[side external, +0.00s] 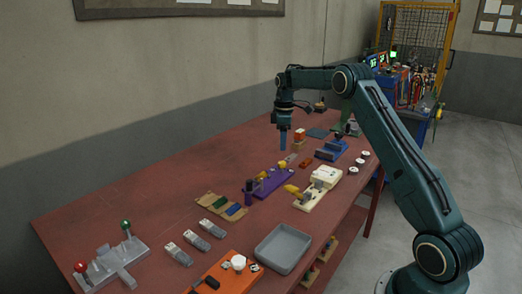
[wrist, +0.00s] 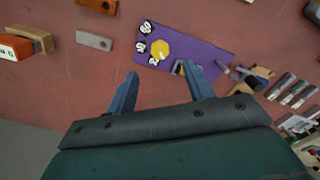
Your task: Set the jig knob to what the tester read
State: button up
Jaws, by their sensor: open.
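The jig is a purple plate (wrist: 195,50) with a yellow knob (wrist: 160,48) in the wrist view. The purple plate also shows in the side external view (side external: 272,184), mid-table. My gripper (side external: 283,148) points down above the table near it, open and empty. In the wrist view my fingers (wrist: 161,76) are apart, with the knob beyond the gap between the tips. I cannot tell which device is the tester, and no reading is legible.
A cream device (side external: 325,177) and a blue device (side external: 331,151) stand right of the jig. A grey tray (side external: 283,249), an orange box (side external: 228,275) and a grey fixture with red and green knobs (side external: 112,265) are nearer the camera. Red table surface shows between them.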

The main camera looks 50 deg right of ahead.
aim_at(282, 162)
notch_tip(282, 162, down, 8)
jog(key=shift+f, duration=0.1)
dwell(0.4)
jog(key=shift+c, duration=0.2)
jog(key=c, duration=0.9)
